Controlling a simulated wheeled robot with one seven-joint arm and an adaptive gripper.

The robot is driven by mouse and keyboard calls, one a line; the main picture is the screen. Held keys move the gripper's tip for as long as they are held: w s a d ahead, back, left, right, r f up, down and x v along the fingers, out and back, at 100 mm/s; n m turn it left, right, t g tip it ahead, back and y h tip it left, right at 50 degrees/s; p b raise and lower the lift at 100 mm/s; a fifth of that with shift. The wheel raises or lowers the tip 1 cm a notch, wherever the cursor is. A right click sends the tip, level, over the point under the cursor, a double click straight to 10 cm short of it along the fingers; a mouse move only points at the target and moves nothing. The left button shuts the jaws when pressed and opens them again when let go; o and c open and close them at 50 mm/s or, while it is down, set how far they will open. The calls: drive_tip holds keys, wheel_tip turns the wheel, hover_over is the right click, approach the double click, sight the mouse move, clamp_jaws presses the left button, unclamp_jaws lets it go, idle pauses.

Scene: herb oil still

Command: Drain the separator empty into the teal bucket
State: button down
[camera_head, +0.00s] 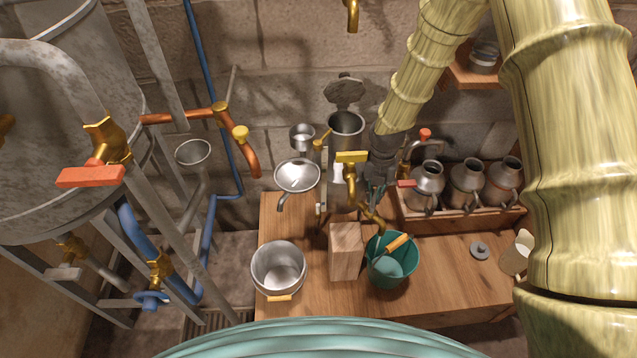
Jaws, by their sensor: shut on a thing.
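The separator (346,127) is an upright grey metal cylinder with an open top at the back of the wooden bench. A brass tap with a yellow handle (352,156) is on its front. A lower brass tap (374,217) has its spout above the teal bucket (409,272). My gripper (376,193) points down beside the separator's right side, shut at the lower tap; the tap's handle is mostly hidden by the fingers. The bucket stands on the bench with an orange-handled tool (397,243) in it. I cannot tell its liquid level or whether anything flows.
A wooden block (346,250) stands left of the bucket, then a steel pot (278,267). A steel funnel bowl (297,175) is left of the separator. Several metal jugs (466,182) sit in a rack at right. A large tank with pipes (60,150) fills the left. The front-right bench is mostly clear.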

drive_tip(key=shift+r+n+p, duration=0.15)
drive_tip(key=shift+n+p, duration=0.45)
drive_tip(key=shift+s+a+n+p, duration=0.15)
drive_tip(key=shift+n+p, duration=0.35)
drive_tip(key=shift+n, duration=0.4)
drive_tip(key=shift+a+f+n, duration=0.1)
drive_tip(key=shift+f+n, duration=0.1)
drive_tip(key=shift+n, duration=0.2)
drive_tip(key=shift+r+p, duration=0.15)
drive_tip(key=shift+p, duration=0.2)
